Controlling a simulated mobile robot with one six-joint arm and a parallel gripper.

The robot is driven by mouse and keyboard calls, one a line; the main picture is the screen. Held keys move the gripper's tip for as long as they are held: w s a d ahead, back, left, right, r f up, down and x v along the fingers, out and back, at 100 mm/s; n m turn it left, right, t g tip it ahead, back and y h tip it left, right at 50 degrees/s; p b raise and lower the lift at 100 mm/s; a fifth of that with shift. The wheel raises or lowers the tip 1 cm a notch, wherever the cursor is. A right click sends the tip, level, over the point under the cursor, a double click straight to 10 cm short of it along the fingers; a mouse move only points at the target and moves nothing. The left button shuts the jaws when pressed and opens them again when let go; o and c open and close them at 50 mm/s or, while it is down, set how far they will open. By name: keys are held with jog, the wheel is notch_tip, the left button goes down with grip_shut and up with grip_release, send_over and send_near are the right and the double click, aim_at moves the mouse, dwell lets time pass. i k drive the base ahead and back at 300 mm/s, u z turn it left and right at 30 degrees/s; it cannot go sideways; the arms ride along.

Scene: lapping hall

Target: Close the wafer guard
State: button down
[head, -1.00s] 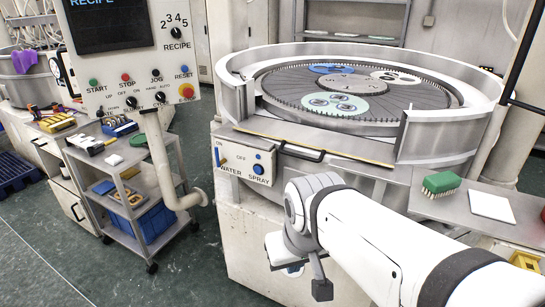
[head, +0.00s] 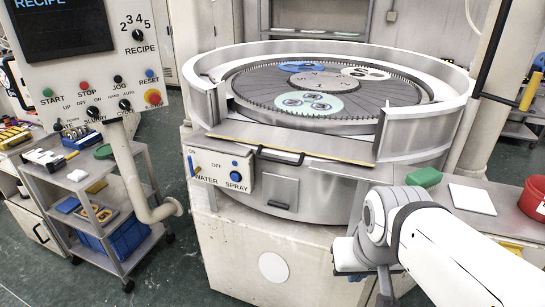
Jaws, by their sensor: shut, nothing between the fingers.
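The wafer guard (head: 330,157) is the front panel of the lapping machine, with a yellow top edge and a black bar handle (head: 279,155). It sits low, below the gap in the front of the raised metal rim, so the plate with its wafer carriers shows through. My gripper (head: 383,285) is at the lower right of the head view, in front of the machine cabinet, below and right of the handle and apart from it. It is shut and empty. My wrist partly hides it.
A control box with water and spray switches (head: 222,170) is left of the guard. A control panel (head: 85,65) and a cart (head: 100,190) stand further left. A side table at right holds a green brush (head: 424,177), a white sheet (head: 472,198) and a red container (head: 535,198).

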aim_at(353, 151)
jog(key=u, duration=0.05)
jog(key=i, duration=1)
jog(key=z, duration=0.05)
